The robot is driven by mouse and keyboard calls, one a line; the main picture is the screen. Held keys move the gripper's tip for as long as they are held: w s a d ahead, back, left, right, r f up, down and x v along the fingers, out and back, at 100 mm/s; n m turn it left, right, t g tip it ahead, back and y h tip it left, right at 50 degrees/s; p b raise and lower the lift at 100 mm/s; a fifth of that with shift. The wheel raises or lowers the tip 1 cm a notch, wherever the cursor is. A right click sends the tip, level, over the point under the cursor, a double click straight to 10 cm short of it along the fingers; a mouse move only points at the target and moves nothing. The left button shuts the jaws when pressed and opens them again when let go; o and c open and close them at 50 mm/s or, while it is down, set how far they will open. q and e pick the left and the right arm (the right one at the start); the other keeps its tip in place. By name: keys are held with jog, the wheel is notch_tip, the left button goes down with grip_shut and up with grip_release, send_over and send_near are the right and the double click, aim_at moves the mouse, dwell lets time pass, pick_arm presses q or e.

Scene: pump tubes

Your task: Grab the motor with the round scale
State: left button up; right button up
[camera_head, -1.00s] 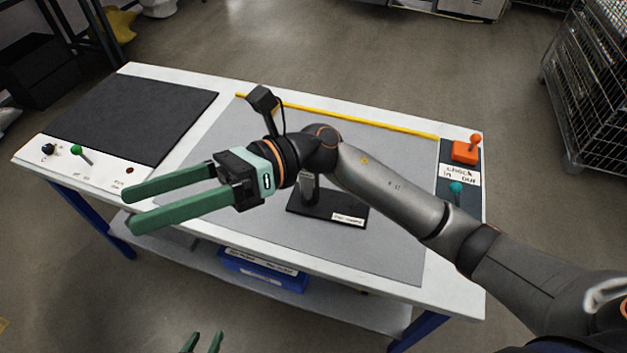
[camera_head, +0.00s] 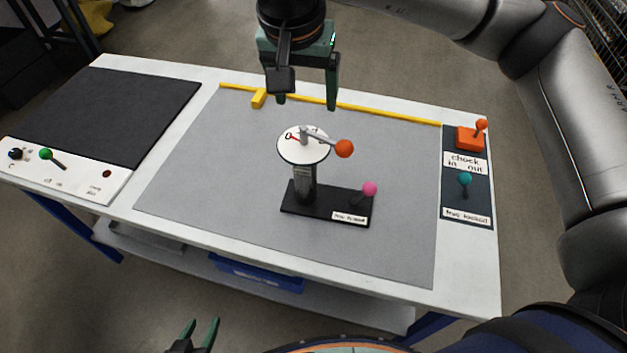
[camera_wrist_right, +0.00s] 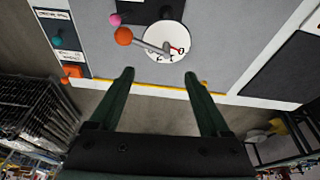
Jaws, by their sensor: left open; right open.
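The motor with the round scale (camera_head: 303,148) stands upright on a black base (camera_head: 325,213) in the middle of the grey mat. Its white disc carries a grey lever with an orange ball (camera_head: 344,148), and a pink knob (camera_head: 370,188) sits on the base. My right gripper (camera_head: 308,104) is open and empty, pointing down above the mat behind the motor, apart from it. In the right wrist view the scale (camera_wrist_right: 165,40) lies beyond the two spread fingers (camera_wrist_right: 160,76). My left gripper (camera_head: 200,328) is open and empty at the bottom edge, in front of the table.
A panel on the right holds an orange lever (camera_head: 470,138) and a teal knob (camera_head: 464,180). A dark mat (camera_head: 130,115) and green knob (camera_head: 46,154) are at left.

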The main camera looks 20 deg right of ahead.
jog(key=x, duration=1)
jog(key=shift+f+p, duration=0.25)
jog(key=shift+p, duration=0.15)
grip_shut()
dwell(0.8)
